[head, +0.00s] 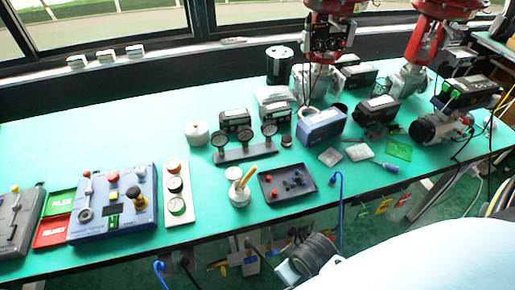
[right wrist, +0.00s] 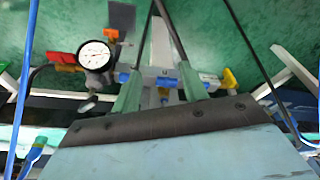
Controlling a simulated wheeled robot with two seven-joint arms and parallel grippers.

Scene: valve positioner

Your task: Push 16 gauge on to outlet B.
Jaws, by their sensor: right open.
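In the right wrist view a round gauge (right wrist: 95,55) with a white dial and dark rim is left of my right gripper (right wrist: 160,88). The gripper's two greenish fingers are apart, with no gauge between them. Grey fittings with blue parts (right wrist: 165,82) lie beyond the fingers; I cannot tell which, if any, is outlet B. In the head view a dark stand (head: 245,155) on the bench holds three gauges, left (head: 218,139), middle (head: 248,132) and right (head: 270,128). Their numbers are too small to read. My left gripper is not in view.
A dark tray (head: 288,198) with small red and blue parts and a white pot (head: 238,197) stand before the gauge stand. A blue control box (head: 140,225) is at the left. A blue hose (head: 340,185) curves at the front edge.

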